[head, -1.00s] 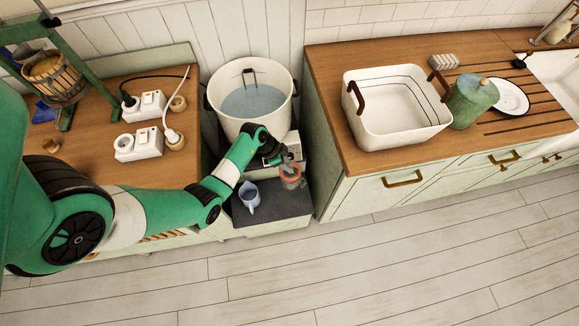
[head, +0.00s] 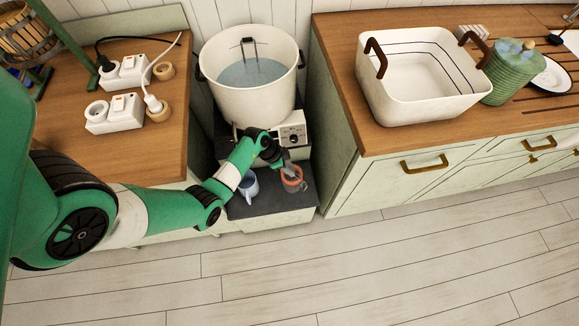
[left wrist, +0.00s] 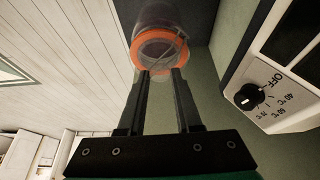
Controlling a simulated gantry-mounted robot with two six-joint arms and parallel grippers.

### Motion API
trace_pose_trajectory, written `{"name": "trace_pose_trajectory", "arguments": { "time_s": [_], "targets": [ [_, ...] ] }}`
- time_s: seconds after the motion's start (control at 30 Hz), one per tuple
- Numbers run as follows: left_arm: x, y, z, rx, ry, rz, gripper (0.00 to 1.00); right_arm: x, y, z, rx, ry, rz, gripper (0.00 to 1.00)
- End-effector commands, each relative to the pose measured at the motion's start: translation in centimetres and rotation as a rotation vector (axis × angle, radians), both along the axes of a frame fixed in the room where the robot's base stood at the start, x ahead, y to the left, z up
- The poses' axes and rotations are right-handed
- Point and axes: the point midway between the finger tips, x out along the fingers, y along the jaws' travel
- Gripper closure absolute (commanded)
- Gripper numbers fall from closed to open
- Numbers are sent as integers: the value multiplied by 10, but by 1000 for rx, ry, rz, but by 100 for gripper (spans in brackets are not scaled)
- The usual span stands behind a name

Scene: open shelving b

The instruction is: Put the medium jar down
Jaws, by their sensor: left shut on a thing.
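The medium jar (head: 293,181) is a glass jar with an orange ring at its rim. In the head view it is over the dark top of a low stand (head: 268,207), at the right of a blue jug (head: 249,188). My left gripper (head: 287,166) is shut on the jar near its rim. In the left wrist view the jar (left wrist: 158,22) with its orange ring is at the top, and the fingertips (left wrist: 160,72) meet its rim. I cannot tell whether its base touches the stand. My right gripper is not in view.
A large white pot (head: 248,95) of water stands behind on a heater with a dial (head: 291,138). A wooden counter (head: 340,90) with a white basin (head: 420,105) rises at the right. Another counter with power sockets (head: 115,115) is at the left.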

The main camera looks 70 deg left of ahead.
Motion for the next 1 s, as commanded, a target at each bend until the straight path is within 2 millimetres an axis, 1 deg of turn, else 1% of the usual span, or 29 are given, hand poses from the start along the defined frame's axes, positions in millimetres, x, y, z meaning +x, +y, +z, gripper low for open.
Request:
{"name": "trace_pose_trajectory", "arguments": {
  "time_s": [0.03, 0.17, 0.23, 0.4, 0.43, 0.5, 0.7, 0.83, 0.87, 1.0],
  "targets": [
    [2, 1, -9, 2, -4, 0, 100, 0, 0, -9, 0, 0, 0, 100],
    [2, 1, -8, 2, -5, 0, 100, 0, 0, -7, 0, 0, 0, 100],
    [2, 1, -14, 2, -5, 0, 100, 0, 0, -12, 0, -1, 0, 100],
    [1, 1, -42, 2, -4, 0, 100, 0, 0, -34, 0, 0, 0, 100],
    [1, 1, -45, 2, -4, -1, 100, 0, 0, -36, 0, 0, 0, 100],
    [2, 1, -47, 3, -6, 0, 100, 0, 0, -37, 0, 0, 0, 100],
    [2, 1, -44, 3, -6, 0, 100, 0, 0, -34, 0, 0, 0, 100],
    [1, 1, -47, 2, -4, 0, 100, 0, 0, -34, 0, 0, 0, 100],
    [0, 0, -49, 0, 0, -1, 65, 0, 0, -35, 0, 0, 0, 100],
    [0, 0, -49, 0, -1, -1, 40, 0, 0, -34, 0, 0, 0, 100]
  ]
}}
